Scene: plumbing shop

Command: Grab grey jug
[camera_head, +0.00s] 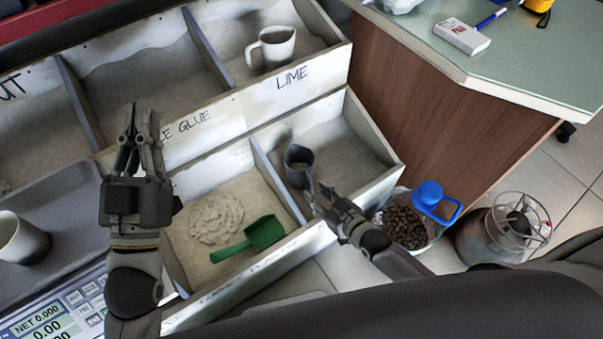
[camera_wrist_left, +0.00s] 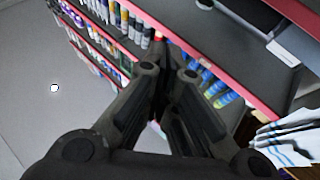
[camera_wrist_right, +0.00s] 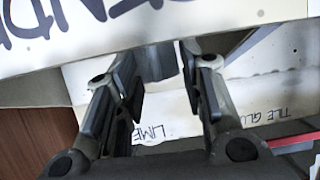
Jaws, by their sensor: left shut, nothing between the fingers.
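A white jug (camera_head: 276,46) stands in the LIME compartment. A green scoop (camera_head: 262,233) lies in the powder compartment. A white cup (camera_head: 20,240) stands on the scale tray at left. A blue-lidded container (camera_head: 405,226), metal burner (camera_head: 517,220) and counter (camera_head: 520,60) are at right.

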